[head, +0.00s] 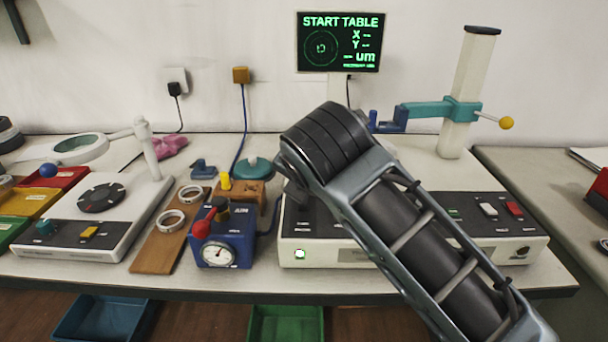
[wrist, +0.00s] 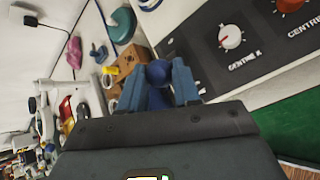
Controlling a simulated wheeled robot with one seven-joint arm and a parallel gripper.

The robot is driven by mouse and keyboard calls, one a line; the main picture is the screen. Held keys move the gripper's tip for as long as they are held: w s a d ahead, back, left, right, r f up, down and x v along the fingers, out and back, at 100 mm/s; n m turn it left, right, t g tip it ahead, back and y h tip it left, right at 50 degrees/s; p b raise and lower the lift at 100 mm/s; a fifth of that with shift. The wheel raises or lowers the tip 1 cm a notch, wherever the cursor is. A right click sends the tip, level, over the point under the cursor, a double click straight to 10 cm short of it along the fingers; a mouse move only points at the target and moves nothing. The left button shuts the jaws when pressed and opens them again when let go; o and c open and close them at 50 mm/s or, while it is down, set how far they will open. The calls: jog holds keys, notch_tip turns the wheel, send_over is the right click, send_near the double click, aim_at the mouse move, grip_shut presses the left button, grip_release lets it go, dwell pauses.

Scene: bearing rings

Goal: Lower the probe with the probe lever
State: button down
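My gripper is hidden behind my own arm in the head view. In the wrist view its two blue fingers (wrist: 158,84) stand on either side of a dark blue round knob (wrist: 158,71). The knob fills the gap, but I cannot tell if the fingers press on it or if it is the probe lever. In the head view a cream column (head: 468,90) carries a teal arm (head: 425,111) with a blue probe piece (head: 391,123) at its left end. A rod with a yellow ball (head: 506,123) sticks out to the right.
The cream control unit (head: 400,255) stands below my arm; its dial (wrist: 231,36) shows in the wrist view. A blue gauge box (head: 222,235) with a red knob stands left, beside rings on a wooden board (head: 155,255). The wall screen (head: 340,42) reads START TABLE.

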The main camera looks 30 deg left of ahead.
jog(key=shift+s+d+f, duration=0.15)
jog(key=shift+s+f, duration=0.1)
jog(key=shift+f, duration=0.15)
jog(key=c, duration=0.8)
grip_release()
jog(key=shift+r, duration=0.2)
jog(key=shift+v, duration=3.9)
